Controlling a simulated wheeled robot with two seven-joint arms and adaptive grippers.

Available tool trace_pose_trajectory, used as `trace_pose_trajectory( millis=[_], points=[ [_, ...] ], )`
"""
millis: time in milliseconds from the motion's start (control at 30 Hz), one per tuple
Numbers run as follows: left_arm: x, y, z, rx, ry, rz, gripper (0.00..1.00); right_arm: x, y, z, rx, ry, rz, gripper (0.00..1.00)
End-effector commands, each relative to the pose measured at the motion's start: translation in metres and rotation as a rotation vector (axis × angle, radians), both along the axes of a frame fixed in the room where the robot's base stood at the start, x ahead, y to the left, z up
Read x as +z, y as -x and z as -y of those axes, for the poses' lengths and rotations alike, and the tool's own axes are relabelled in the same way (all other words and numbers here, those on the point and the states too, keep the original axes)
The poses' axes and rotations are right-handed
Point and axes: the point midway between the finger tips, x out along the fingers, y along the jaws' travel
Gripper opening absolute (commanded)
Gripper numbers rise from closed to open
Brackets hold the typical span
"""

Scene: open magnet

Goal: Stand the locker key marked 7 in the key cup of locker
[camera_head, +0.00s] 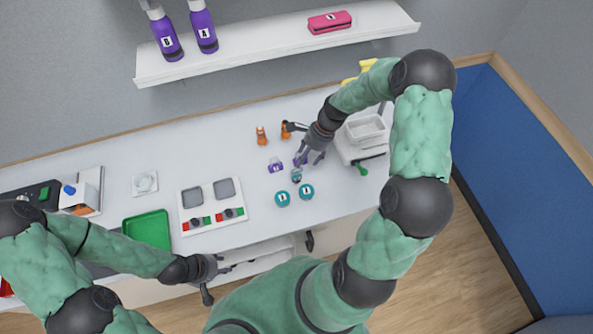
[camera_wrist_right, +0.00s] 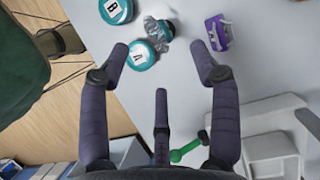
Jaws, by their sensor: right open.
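I cannot make out a key marked 7 or a locker key cup in either view. My right gripper (camera_head: 312,158) is over the counter with its fingers spread and empty. In the right wrist view its open fingers (camera_wrist_right: 160,70) point towards two round teal pieces, one marked A (camera_wrist_right: 141,55) and one marked B (camera_wrist_right: 116,10). A small teal and grey item (camera_wrist_right: 158,28) lies beside them, and a purple item with a white label (camera_wrist_right: 218,32) is to its right. My left gripper (camera_head: 208,270) is at the counter's front edge; its finger opening is unclear.
Two orange figures (camera_head: 262,136) stand behind the purple item. A white machine with a tray (camera_head: 365,130) and green handle (camera_head: 361,170) is at the right. A switch panel (camera_head: 212,205) and green tray (camera_head: 147,231) are at left. A shelf (camera_head: 270,50) hangs above.

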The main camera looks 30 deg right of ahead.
Motion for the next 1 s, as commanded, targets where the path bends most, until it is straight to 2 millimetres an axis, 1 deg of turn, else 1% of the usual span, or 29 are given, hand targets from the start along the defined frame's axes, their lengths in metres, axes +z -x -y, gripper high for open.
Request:
trace_pose_trajectory(
  millis=[67, 300, 400, 567, 667, 833, 900, 1000],
  points=[
    [0.001, 0.0, 0.0, 0.0, 0.0, -0.001, 0.4, -0.006, 0.001, -0.002, -0.019, -0.006, -0.007, 0.63],
    [0.001, 0.0, 0.0, 0.0, 0.0, -0.001, 0.4, -0.039, -0.001, -0.014, -0.018, -0.005, -0.008, 0.63],
    [0.001, 0.0, 0.0, 0.0, 0.0, -0.001, 0.4, -0.048, -0.002, -0.018, -0.018, -0.005, -0.007, 0.63],
    [0.002, 0.0, 0.0, 0.0, 0.0, -0.001, 0.4, -0.056, -0.003, -0.02, -0.018, -0.004, -0.006, 0.63],
    [0.004, 0.0, 0.0, 0.0, 0.0, -0.001, 0.4, -0.067, -0.002, -0.022, -0.016, -0.006, -0.008, 0.63],
    [0.007, 0.0, 0.0, 0.0, 0.0, 0.0, 0.4, -0.09, -0.002, -0.025, -0.015, -0.005, -0.008, 0.63],
    [0.007, 0.0, 0.0, 0.0, 0.0, 0.0, 0.4, -0.097, -0.003, -0.028, -0.014, -0.004, -0.006, 0.63],
    [0.007, 0.0, 0.0, 0.0, 0.0, 0.0, 0.4, -0.103, -0.003, -0.031, -0.015, -0.004, -0.006, 0.63]
  ],
)
